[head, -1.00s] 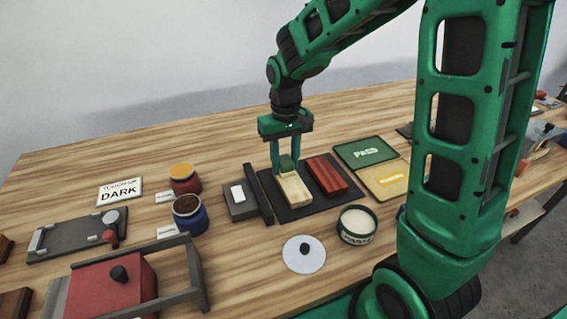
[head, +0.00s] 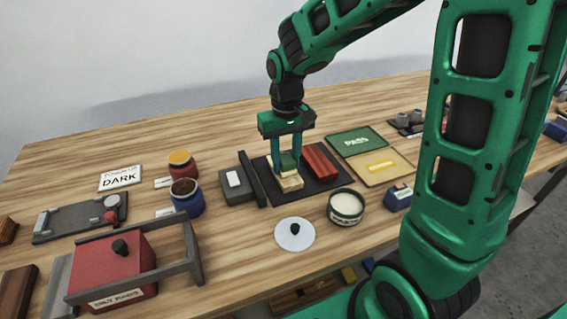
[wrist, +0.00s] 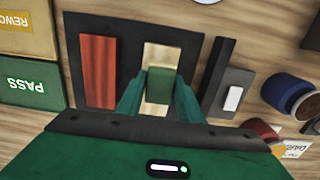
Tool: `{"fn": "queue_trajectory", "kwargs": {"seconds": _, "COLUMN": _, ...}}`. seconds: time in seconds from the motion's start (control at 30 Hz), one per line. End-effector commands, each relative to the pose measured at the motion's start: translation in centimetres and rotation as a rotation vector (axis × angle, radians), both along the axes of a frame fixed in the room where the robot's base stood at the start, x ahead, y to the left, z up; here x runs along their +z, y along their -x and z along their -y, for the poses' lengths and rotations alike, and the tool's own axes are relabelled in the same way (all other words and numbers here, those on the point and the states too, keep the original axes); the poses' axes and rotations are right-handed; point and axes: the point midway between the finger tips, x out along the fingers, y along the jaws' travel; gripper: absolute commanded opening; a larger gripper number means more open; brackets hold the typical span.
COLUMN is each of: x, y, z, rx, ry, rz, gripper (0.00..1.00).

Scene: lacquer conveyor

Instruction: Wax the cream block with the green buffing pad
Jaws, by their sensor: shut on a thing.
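My gripper (head: 287,160) is shut on the green buffing pad (wrist: 159,86), with a finger on each side of it. The pad, also seen between the fingers in the head view (head: 288,161), is over the middle of the cream block (head: 288,183) and appears to touch its top. In the wrist view, the cream block (wrist: 160,56) shows beyond both ends of the pad. The block lies on a dark mat (head: 309,196). The pad's underside is hidden.
A red block (head: 320,161) lies beside the cream block on the mat. A dark rail (head: 252,178) stands left. The green PASS tile (head: 357,142) and yellow tile (head: 384,168) are right. An open round tin (head: 346,207) and white disc lid (head: 294,234) are in front.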

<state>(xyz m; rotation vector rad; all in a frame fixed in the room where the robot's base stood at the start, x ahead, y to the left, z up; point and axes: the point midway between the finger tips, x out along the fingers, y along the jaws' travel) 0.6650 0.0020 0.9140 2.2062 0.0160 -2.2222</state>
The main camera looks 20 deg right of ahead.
Motion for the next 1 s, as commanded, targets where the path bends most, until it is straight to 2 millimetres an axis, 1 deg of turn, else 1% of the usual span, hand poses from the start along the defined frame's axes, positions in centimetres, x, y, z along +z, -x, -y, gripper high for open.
{"fn": "queue_trajectory", "kwargs": {"seconds": 0.03, "x": 0.7, "y": -0.1, "z": 0.1, "rx": -0.003, "ry": 0.0, "rz": 0.004, "gripper": 0.04}}
{"fn": "queue_trajectory", "kwargs": {"seconds": 0.63, "x": 6.0, "y": -0.1, "z": 0.3, "rx": -0.005, "ry": 0.0, "rz": 0.005, "gripper": 0.04}}
{"fn": "queue_trajectory", "kwargs": {"seconds": 0.77, "x": 6.5, "y": 0.0, "z": 0.3, "rx": -0.005, "ry": 0.0, "rz": 0.003, "gripper": 0.04}}
{"fn": "queue_trajectory", "kwargs": {"seconds": 1.0, "x": 6.6, "y": 0.0, "z": 0.3, "rx": -0.004, "ry": 0.0, "rz": 0.002, "gripper": 0.04}}
